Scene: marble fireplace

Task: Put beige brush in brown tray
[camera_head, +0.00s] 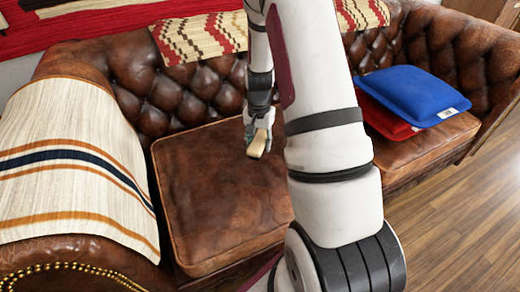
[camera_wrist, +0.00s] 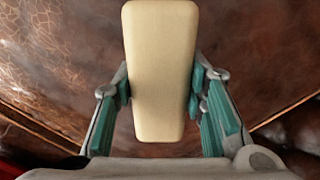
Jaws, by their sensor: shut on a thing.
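The beige brush (camera_wrist: 160,70) is a pale, rounded block between the two teal-padded fingers of my gripper (camera_wrist: 163,90) in the wrist view. My gripper is shut on it. In the head view the brush (camera_head: 257,145) shows small at the tip of my gripper (camera_head: 258,132), over the brown leather seat cushion. I cannot tell its exact height above the cushion. No brown tray can be made out in either view; my arm covers part of the sofa.
The brown leather seat cushion (camera_head: 205,205) is bare on its left part. A striped blanket (camera_head: 70,150) drapes over the left armrest. A blue cushion (camera_head: 412,92) and a red cushion (camera_head: 385,115) lie on the right seat. Wooden floor (camera_head: 455,200) is clear at the right.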

